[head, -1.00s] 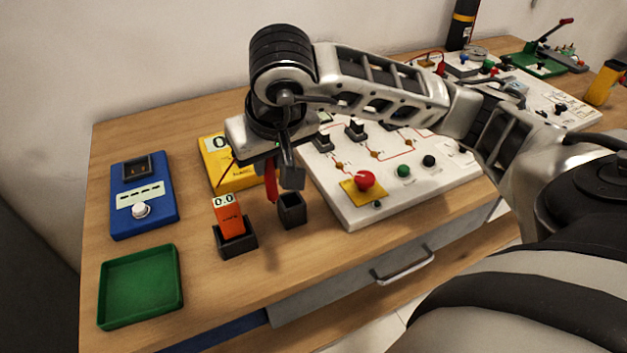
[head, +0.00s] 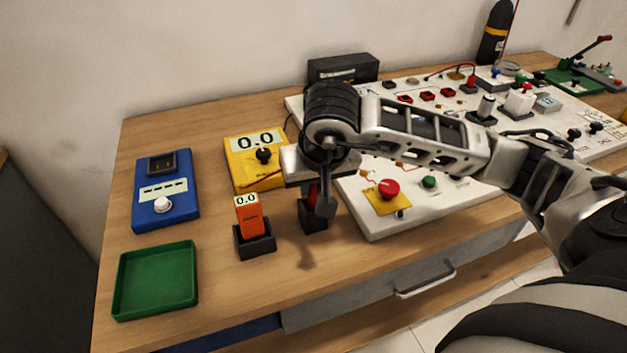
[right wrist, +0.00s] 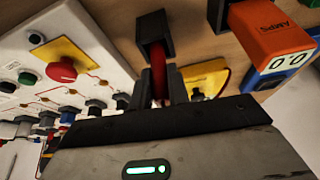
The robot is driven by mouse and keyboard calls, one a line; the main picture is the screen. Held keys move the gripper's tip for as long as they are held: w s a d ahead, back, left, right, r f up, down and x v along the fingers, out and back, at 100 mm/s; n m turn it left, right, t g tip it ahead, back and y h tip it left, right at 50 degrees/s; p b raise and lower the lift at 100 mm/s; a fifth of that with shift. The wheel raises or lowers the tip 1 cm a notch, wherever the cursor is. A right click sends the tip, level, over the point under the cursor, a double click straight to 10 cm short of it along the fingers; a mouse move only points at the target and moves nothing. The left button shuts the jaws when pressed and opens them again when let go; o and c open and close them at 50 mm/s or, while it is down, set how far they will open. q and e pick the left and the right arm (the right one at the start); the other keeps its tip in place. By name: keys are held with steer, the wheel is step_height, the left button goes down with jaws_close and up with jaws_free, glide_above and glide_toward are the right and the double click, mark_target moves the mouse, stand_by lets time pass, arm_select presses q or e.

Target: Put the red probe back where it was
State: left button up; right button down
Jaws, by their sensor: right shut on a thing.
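The red probe (head: 312,193) is held in my right gripper (head: 319,204), which is shut on it. The gripper is directly over the small black holder (head: 313,222) and partly hides it in the head view. In the right wrist view the probe (right wrist: 160,85) stands between the two fingers and points at the mouth of the holder (right wrist: 151,27). I cannot tell whether its lower end is inside. The yellow meter (head: 247,175), reading 0.0, stands behind and to the left. My left gripper is not in view.
An orange meter (head: 249,217) stands in its own black holder just to the left. A blue device (head: 166,205) and a green tray (head: 155,280) are farther left. The white panel with a red knob (head: 388,189) is close on the right.

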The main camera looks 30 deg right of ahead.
steer(key=shift+f, duration=0.1)
steer(key=shift+f+b, duration=0.15)
steer(key=shift+b, duration=0.15)
steer(key=c, duration=1.3)
jaws_free()
steer(key=shift+c, duration=0.2)
steer(key=shift+r+p, duration=0.35)
steer(key=shift+p, duration=0.1)
steer(key=shift+s+a+r, duration=0.1)
steer(key=shift+r, duration=0.3)
steer(key=v, duration=1.1)
